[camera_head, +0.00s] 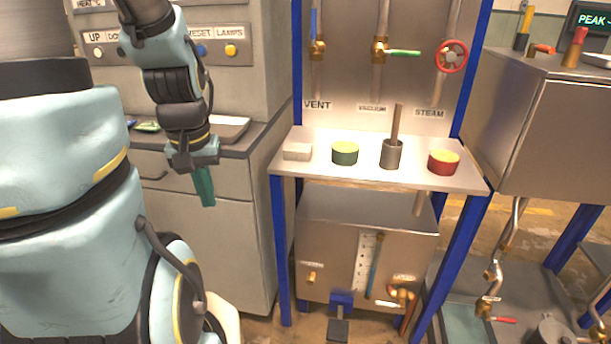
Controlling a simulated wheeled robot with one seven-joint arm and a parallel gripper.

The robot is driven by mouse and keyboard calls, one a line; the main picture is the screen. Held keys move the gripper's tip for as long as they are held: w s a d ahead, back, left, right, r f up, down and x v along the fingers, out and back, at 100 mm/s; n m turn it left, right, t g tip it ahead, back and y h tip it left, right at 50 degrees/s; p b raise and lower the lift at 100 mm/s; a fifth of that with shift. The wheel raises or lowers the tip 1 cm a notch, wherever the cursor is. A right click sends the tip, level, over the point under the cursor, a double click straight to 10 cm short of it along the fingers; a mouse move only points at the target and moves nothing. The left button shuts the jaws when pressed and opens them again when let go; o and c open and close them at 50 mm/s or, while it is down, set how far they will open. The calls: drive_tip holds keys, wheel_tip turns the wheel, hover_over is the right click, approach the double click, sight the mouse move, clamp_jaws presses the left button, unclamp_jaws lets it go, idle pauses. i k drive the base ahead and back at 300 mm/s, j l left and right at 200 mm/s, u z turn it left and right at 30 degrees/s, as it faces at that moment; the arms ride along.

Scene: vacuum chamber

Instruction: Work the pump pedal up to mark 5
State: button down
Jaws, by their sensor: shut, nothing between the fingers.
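The pump pedal (338,329) is a small dark plate low at the front of the steel pump box (330,220), below a blue bracket (341,301). The white gauge (362,262) on the box front has small marks and a blue column beside it; the mark numbers are too small to read. My gripper (205,196) hangs at the upper left with its teal fingers shut and empty. It is in front of the grey cabinet, well above and left of the pedal, and touches nothing that I can see.
A bench (317,146) above the box holds a pale block, a green-sided disc, a metal cup with a rod, and a red-sided disc. Blue posts (282,250) flank the box. Valves hang on the panel behind. A steel cabinet (560,130) stands right.

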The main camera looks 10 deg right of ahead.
sight(337, 330)
drive_tip(key=z, duration=1)
drive_tip(key=k+j, duration=0.15)
drive_tip(key=k, duration=0.2)
